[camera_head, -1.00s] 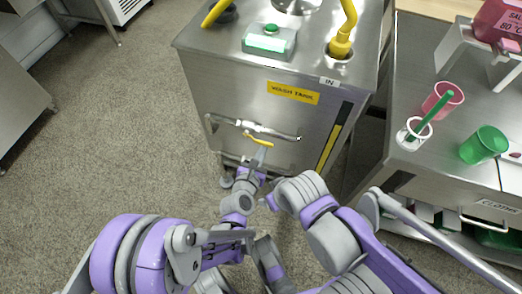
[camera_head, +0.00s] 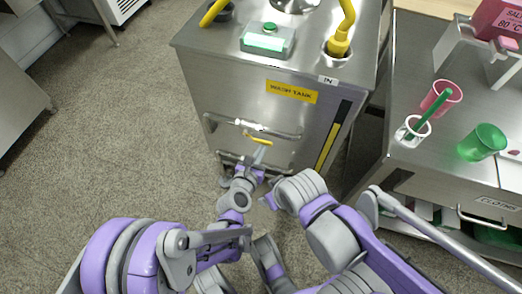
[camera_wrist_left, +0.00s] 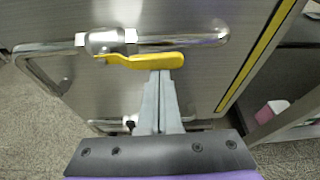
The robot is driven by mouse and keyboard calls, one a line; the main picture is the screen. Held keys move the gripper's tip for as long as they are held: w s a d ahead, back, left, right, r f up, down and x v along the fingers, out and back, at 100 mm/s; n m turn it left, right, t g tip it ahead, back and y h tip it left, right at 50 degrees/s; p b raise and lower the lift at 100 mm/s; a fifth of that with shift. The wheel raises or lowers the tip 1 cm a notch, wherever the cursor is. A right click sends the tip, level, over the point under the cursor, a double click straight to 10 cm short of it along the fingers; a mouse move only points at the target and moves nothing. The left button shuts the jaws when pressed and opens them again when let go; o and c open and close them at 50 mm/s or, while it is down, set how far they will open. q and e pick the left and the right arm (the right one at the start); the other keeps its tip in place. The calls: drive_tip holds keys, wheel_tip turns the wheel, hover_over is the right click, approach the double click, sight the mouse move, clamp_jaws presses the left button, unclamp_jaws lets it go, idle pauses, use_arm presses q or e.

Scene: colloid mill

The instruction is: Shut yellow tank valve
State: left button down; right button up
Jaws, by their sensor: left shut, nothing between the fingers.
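The yellow valve lever (camera_head: 257,139) is on the metal pipe (camera_head: 275,131) at the front of the steel wash tank (camera_head: 250,100). In the left wrist view the lever (camera_wrist_left: 140,61) lies nearly level along the pipe, running right from the valve body (camera_wrist_left: 104,41). My left gripper (camera_head: 261,152) is shut and empty. In the left wrist view its fingertips (camera_wrist_left: 160,74) are right at the lever's right part, just below it; whether they touch cannot be told. My right arm shows in the head view, but its gripper jaws cannot be made out.
Yellow hoses (camera_head: 340,42) run into the tank top beside a green-lit box (camera_head: 268,40).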

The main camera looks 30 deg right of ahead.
sight(255, 139)
use_arm(q)
drive_tip(key=shift+r, duration=0.15)
drive_tip(key=shift+r+n+g+h, duration=0.4)
drive_tip(key=shift+r+n, duration=0.4)
drive_tip(key=shift+n, duration=0.3)
drive_tip(key=r+n, duration=0.1)
drive_tip(key=w+r+n+g+h, duration=0.1)
drive_tip(key=n, duration=0.1)
drive_tip(key=a+r+n+h, duration=0.1)
drive_tip(key=r+n, duration=0.1)
drive_tip(key=shift+w+a+g, duration=0.1)
drive_tip(key=shift+w+g, duration=0.15)
drive_tip(key=shift+g, duration=0.05)
drive_tip(key=shift+w+a+r, duration=0.55)
drive_tip(key=shift+w+a, duration=0.05)
drive_tip(key=shift+w, duration=0.1)
drive_tip(key=shift+w+a+r, duration=0.5)
drive_tip(key=shift+w+a, duration=0.1)
drive_tip(key=shift+w, duration=0.1)
drive_tip(key=shift+w+a, duration=0.1)
drive_tip(key=shift+w, duration=0.05)
